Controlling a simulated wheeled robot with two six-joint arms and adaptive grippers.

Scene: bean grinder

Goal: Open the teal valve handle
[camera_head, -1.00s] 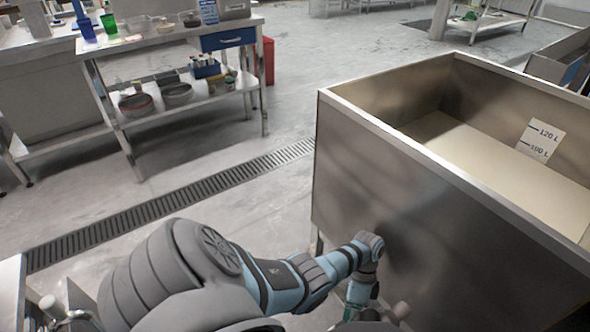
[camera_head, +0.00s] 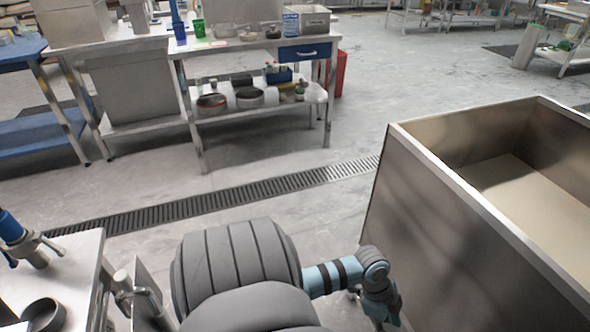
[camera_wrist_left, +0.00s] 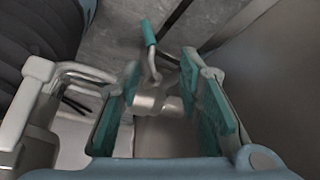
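In the left wrist view, the teal valve handle (camera_wrist_left: 148,32) is a thin lever with a teal grip and a bare metal stem, pointing up in the picture. It stands beyond my left gripper's fingertips. The metal valve body (camera_wrist_left: 155,103) shows between the fingers. My left gripper (camera_wrist_left: 160,76) is open, its teal pads on either side of the valve; I cannot tell whether they touch it. My right gripper is in neither view.
A steel bench (camera_head: 262,109) with cups and bowls stands at the back left. A side table (camera_head: 70,275) with a blue-handled tool (camera_head: 12,226) is at the lower left. A floor drain (camera_head: 215,200) crosses open floor.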

